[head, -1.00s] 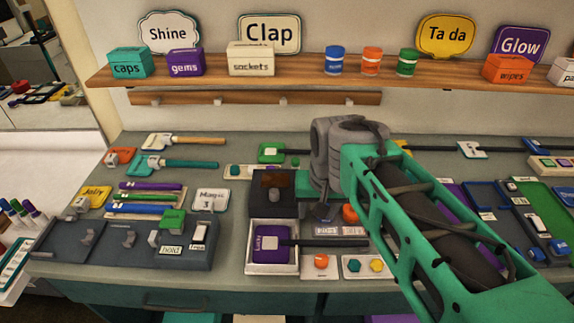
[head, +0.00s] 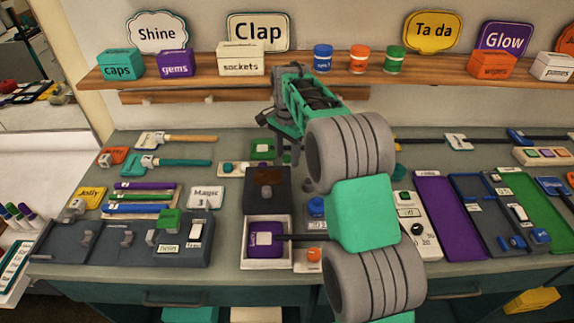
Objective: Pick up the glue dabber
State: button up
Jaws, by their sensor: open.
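I cannot tell for certain which thing is the glue dabber; no label for it is readable. A dark box (head: 258,203) with a brown-stained top and a small grey knob (head: 266,191) stands in the middle of the bench. In front of it, a purple square tool (head: 262,240) with a dark handle lies in a white tray (head: 268,264); my arm hides the handle's end. My gripper (head: 288,157) hangs above the bench behind the dark box, its fingers pointing down, apart and seemingly empty.
Two brush-like tools (head: 185,162) lie at the back left. A grey holder rack (head: 125,250) fills the front left. Trays (head: 440,215) fill the right. A wooden shelf (head: 225,70) with boxes and jars runs behind.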

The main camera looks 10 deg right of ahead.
jog(key=shift+f, duration=1.6)
grip_shut()
